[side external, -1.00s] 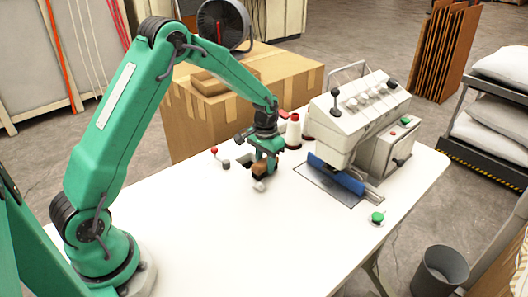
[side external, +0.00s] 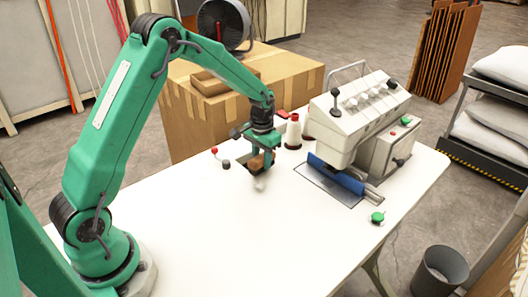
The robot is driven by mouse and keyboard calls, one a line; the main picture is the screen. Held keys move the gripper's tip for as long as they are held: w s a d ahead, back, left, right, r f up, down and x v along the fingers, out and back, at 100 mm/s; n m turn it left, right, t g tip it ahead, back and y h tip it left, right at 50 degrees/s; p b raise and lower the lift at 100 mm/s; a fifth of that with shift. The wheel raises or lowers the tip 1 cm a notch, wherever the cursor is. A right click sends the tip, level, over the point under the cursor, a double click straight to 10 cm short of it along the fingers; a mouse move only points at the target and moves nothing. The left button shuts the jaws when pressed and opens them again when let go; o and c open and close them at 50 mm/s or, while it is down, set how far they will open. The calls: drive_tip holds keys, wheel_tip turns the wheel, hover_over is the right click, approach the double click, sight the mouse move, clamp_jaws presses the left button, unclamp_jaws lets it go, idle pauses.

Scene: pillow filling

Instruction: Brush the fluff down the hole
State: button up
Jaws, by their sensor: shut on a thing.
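My gripper (side external: 258,158) is shut on a small brown brush (side external: 256,164) low over the white table, left of the sewing machine. A pale, blurred tuft (side external: 260,183) shows just below the brush at the tabletop. I cannot tell whether it is fluff or the brush's bristles.
Thread cones (side external: 293,131) and a white machine (side external: 358,117) with a blue part stand to the right. A green button (side external: 377,217) is near the right edge. The front tabletop is clear.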

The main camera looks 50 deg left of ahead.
drive_tip(key=shift+w+d+r, duration=0.1)
drive_tip(key=shift+d+r, duration=0.1)
drive_tip(key=shift+r, duration=0.4)
drive_tip(key=shift+d+r, duration=0.1)
drive_tip(key=shift+r, duration=0.2)
drive_tip(key=shift+r, duration=0.3)
idle(1.0)
drive_tip(key=s+d+m, duration=0.1)
drive_tip(key=d+m, duration=0.1)
drive_tip(key=d, duration=0.1)
drive_tip(key=s+d+m, duration=0.1)
drive_tip(key=d, duration=0.2)
drive_tip(key=s+d+r+m, duration=0.1)
drive_tip(key=s+d+m, duration=0.1)
drive_tip(key=d, duration=0.1)
drive_tip(key=shift+d+m, duration=0.3)
drive_tip(key=shift+d, duration=0.05)
drive_tip(key=shift+s+d+m, duration=0.3)
drive_tip(key=shift+d, duration=0.1)
drive_tip(key=shift+f, duration=0.45)
drive_tip(key=shift+f, duration=0.7)
